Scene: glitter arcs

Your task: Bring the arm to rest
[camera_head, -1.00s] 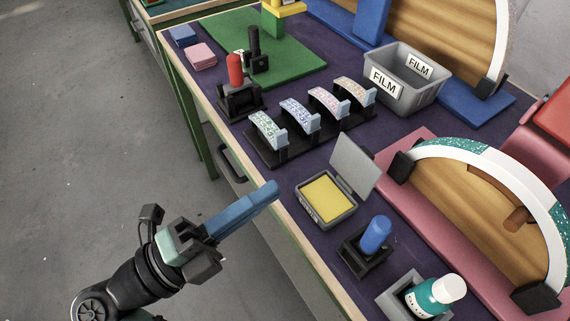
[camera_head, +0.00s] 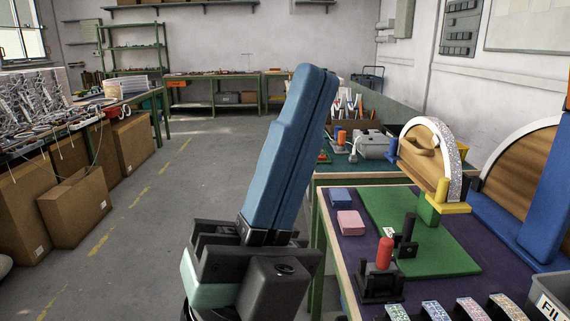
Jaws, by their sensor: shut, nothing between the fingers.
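My gripper (camera_head: 312,82) is in the middle of the head view, close to the camera. Its two long blue fingers point up and lean slightly right, pressed together with nothing between them. Its dark body and a pale green block show at the bottom of the picture. The gripper stands over the floor, left of the purple-topped workbench (camera_head: 456,288), and hides part of the bench's left side and the aisle behind. It appears apart from the things on the bench.
On the bench are a green board (camera_head: 452,258), a red-handled tool (camera_head: 384,254), pink blocks (camera_head: 351,223) and a blue block (camera_head: 341,197). A wooden arch (camera_head: 426,158) stands behind. Cardboard boxes (camera_head: 75,207) line the left side. The grey floor (camera_head: 155,262) between is open.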

